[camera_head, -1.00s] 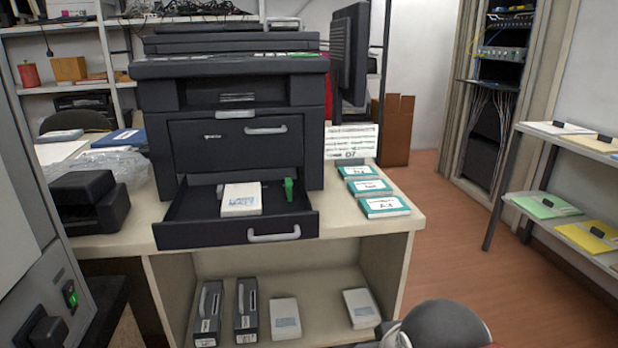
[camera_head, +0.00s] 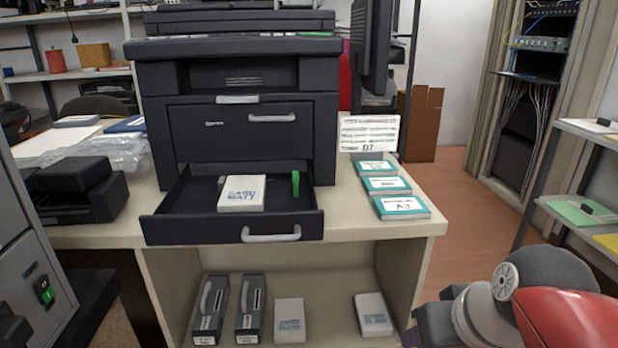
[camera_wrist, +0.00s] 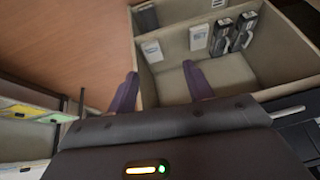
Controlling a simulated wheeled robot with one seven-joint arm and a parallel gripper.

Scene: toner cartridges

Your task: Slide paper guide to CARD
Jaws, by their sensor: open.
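The black printer's lower paper drawer (camera_head: 172,226) is pulled open in the head view. A green paper guide (camera_head: 295,184) stands upright in it, right of a white pack labelled CARD MATT (camera_head: 242,194). Position markings in the drawer are too small to read. My gripper (camera_wrist: 160,85) shows in the wrist view with two purple fingers spread apart and nothing between them. It faces the desk's lower shelf, away from the guide. In the head view only part of my arm shows at the lower right, and my fingertips are out of view.
Teal boxes (camera_head: 400,207) and a sign (camera_head: 367,134) stand on the desk right of the printer. Toner cartridges (camera_head: 250,308) and white packs (camera_head: 373,314) sit on the lower shelf. A shelf rack (camera_head: 585,208) stands at the right.

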